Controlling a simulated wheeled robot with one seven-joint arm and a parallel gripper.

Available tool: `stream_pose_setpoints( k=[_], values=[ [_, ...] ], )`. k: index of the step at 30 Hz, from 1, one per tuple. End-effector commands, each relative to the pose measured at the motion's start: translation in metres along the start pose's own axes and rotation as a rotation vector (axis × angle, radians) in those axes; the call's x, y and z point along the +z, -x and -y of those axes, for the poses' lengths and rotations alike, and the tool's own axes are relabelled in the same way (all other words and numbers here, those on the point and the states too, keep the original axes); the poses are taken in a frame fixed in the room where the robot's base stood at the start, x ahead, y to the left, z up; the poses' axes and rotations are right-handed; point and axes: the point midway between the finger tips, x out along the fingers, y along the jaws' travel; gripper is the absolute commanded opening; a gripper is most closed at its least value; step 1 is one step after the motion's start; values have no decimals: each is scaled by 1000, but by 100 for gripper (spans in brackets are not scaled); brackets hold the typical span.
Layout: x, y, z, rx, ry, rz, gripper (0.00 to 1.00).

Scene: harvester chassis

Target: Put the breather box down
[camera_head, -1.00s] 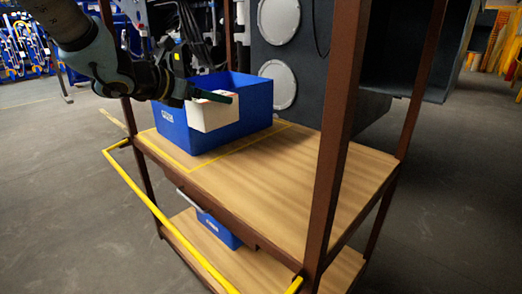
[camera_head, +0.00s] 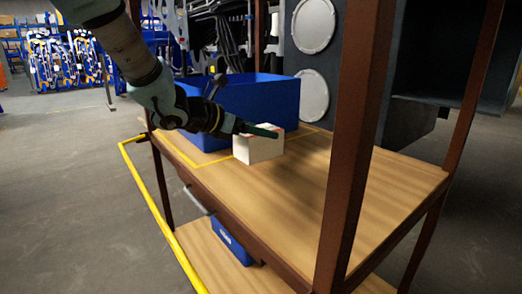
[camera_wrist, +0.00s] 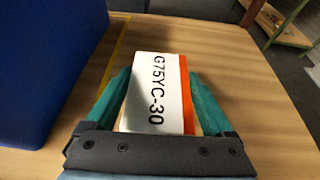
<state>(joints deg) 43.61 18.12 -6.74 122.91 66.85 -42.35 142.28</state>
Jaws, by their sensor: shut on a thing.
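The breather box (camera_head: 259,148) is a small white carton with an orange stripe. In the wrist view the box (camera_wrist: 156,95) shows the print "G75YC-30" on its upper face. My gripper (camera_head: 262,131) is shut on it, with one teal finger along each side in the wrist view (camera_wrist: 157,100). The box is at the wooden shelf top (camera_head: 330,190), in front of the blue bin (camera_head: 262,97). Its underside is hidden, so I cannot tell whether it touches the wood.
The blue bin stands within a yellow outline behind and left of the box. A brown upright post (camera_head: 352,150) rises at the front right. A yellow rail (camera_head: 160,205) runs along the left side. The wood right of the box is clear.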

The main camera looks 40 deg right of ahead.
Motion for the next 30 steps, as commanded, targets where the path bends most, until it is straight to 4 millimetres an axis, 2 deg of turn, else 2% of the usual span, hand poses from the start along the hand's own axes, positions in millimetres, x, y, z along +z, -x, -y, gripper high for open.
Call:
stream_pose_setpoints(
  k=[10,18,19,22,30],
  values=[
    [-38,-16,0,-1,2,0,19],
    [-40,-17,0,1,-1,1,19],
    [-41,-17,0,1,-1,-1,90],
    [-40,-17,0,1,-1,0,100],
    [-40,-14,0,1,-1,0,100]
  ],
)
